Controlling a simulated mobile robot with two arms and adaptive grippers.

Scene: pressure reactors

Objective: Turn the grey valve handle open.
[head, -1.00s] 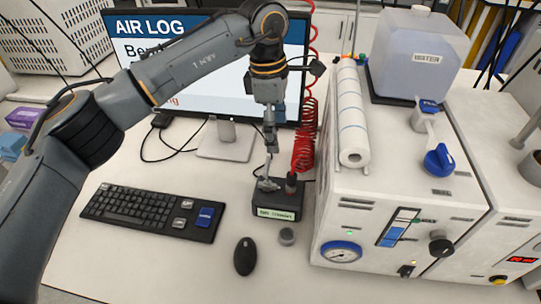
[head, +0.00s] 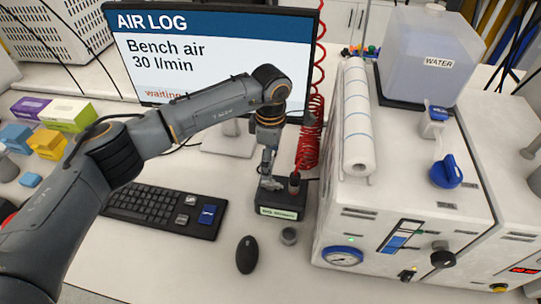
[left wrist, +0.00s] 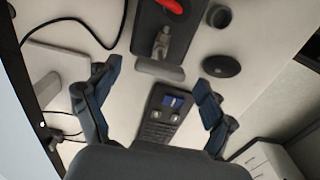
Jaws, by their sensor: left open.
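The grey valve handle (left wrist: 160,69) shows in the left wrist view as a short rounded bar on a metal valve body (left wrist: 162,42). The valve sits on a dark block (left wrist: 150,18), which in the head view (head: 280,213) has a pale label and a red hose fitting. My left gripper (head: 268,182) points down at the valve in the head view and partly hides the handle. In the left wrist view my left gripper (left wrist: 160,76) is open, with one finger on each side of the handle and visible gaps between. My right gripper is out of view.
A keyboard (head: 155,208), a black mouse (head: 247,254) and a small round grey cup (head: 289,236) lie near the block. The white machine (head: 345,215) stands close on the right. A coiled red hose (head: 308,145) rises behind. The monitor (head: 205,50) reads "Bench air 30 l/min" and "waiting".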

